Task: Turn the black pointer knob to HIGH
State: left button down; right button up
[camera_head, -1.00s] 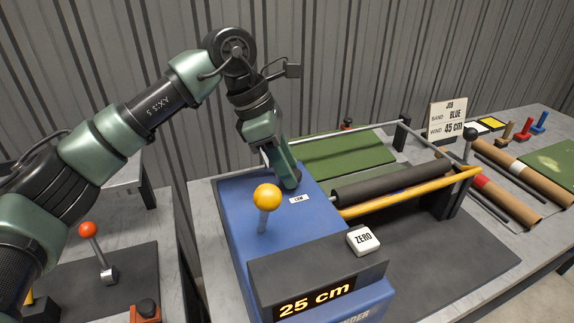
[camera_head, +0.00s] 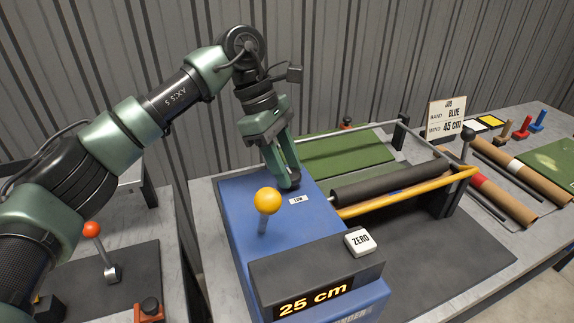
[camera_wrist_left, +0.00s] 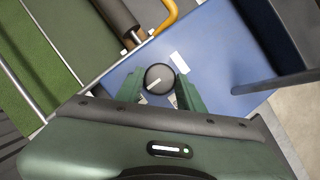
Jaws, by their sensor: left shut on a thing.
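The black pointer knob (camera_wrist_left: 159,79) sits on top of the blue winder box (camera_head: 235,205); its white pointer line shows in the left wrist view. My left gripper (camera_head: 289,184) reaches down onto the knob, with a finger on either side, and is shut on it. In the head view the fingers hide most of the knob. A white label reading LOW (camera_head: 298,199) lies beside it; no HIGH label is legible. My right gripper is not in view.
A yellow-ball lever (camera_head: 267,201) stands close in front of my gripper. A white ZERO button (camera_head: 359,242) and a display reading 25 cm (camera_head: 313,299) are nearer. A black roller (camera_head: 388,184) and yellow bar (camera_head: 410,192) lie to the right.

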pick_arm(q)
jog(key=c, duration=0.9)
grip_release()
jog(key=b+v, duration=0.1)
jog(key=v, duration=0.6)
jog(key=shift+r, duration=0.35)
jog(key=shift+a, duration=0.1)
